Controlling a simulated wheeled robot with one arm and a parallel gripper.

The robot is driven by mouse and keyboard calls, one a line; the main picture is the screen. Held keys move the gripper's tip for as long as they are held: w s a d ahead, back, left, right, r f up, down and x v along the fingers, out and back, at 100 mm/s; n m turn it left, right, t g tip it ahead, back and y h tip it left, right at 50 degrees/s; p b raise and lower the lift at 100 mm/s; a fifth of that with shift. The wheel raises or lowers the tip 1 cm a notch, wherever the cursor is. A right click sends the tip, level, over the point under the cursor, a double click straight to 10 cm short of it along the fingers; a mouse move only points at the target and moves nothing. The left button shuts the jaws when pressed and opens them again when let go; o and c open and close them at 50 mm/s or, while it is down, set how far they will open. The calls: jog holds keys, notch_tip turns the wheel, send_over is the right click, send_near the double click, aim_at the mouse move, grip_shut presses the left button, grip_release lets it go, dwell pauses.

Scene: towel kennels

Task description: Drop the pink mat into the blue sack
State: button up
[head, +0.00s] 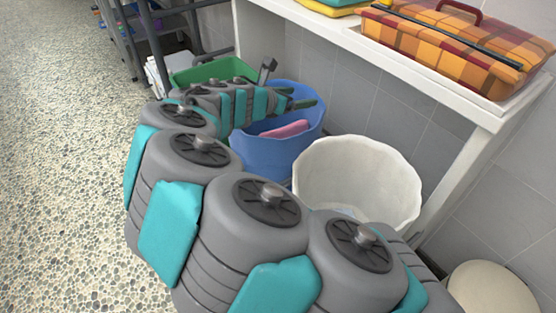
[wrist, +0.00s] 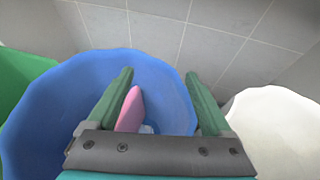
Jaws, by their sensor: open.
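The blue sack (head: 264,156) stands open on the floor beside the shelf unit, and it fills much of the wrist view (wrist: 60,105). The pink mat (head: 286,130) lies inside the blue sack, below the rim; it also shows in the wrist view (wrist: 130,110), between and below my fingers. My gripper (head: 308,104) is over the sack's mouth, with its two green fingers apart. In the wrist view my gripper (wrist: 158,82) has a clear gap between its fingertips. The lower part of the mat is hidden behind the gripper's body in the wrist view.
A white sack (head: 325,170) stands to the right of the blue one, and a green container (head: 205,72) to the left. A white shelf (head: 400,58) above holds a plaid bag (head: 450,40). Grey tiled wall is close behind. Pebbled floor at left is free.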

jog(key=v, duration=0.7)
jog(key=shift+a, duration=0.2)
jog(key=shift+s+r, duration=0.1)
jog(key=shift+s, duration=0.05)
